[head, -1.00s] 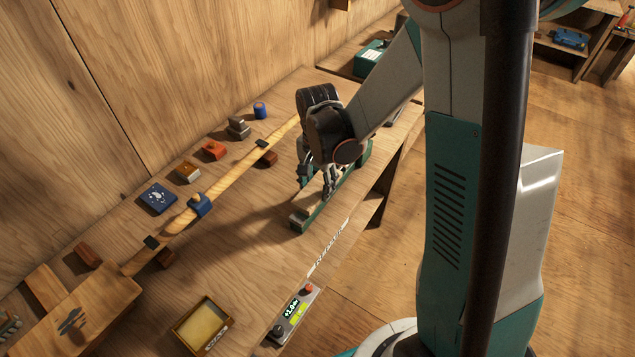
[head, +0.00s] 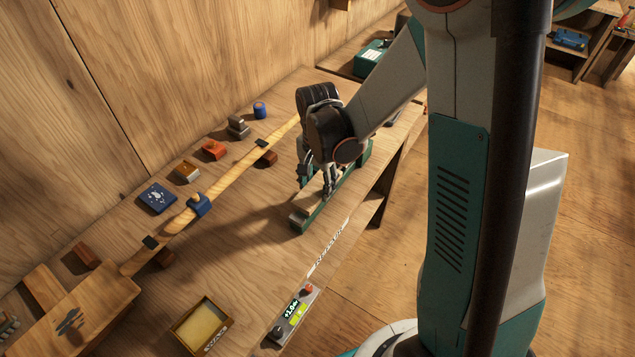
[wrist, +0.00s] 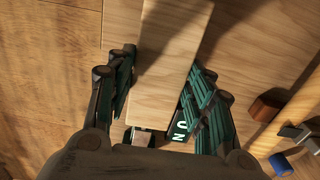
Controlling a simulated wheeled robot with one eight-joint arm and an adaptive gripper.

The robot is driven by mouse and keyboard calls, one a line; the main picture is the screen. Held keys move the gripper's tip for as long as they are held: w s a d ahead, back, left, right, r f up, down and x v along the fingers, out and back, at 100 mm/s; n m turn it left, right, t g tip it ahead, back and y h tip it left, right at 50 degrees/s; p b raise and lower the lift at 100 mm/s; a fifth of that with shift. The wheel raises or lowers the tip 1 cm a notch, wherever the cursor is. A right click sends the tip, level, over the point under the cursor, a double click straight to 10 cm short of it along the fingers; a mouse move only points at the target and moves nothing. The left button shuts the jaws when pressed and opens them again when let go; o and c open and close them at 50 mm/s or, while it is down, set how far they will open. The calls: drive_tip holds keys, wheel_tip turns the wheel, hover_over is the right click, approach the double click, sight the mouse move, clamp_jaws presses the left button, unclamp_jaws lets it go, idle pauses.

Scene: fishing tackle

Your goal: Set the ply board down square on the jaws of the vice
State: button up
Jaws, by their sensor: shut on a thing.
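In the wrist view the board (wrist: 168,65) runs lengthwise between the two dark green fingers (wrist: 158,92). The board looks roughly in line with the vice. Whether it touches the jaws all along, or hangs slightly above, I cannot tell. My wrist hides the vice's far part.
A long wooden rod (head: 232,178) on supports lies behind the vice. Small blocks and a blue box (head: 158,198) stand along the wall. A tray (head: 202,327) and a grey control box (head: 293,315) are at the front. Bare bench lies left of the vice.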

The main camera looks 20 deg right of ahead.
sight(317, 186)
drive_tip(key=shift+f+b, duration=1.15)
drive_tip(key=shift+f, duration=0.2)
drive_tip(key=o, duration=1.2)
drive_tip(key=shift+r, duration=0.1)
wheel_tip(317, 186, up, 12)
drive_tip(key=shift+f, duration=0.1)
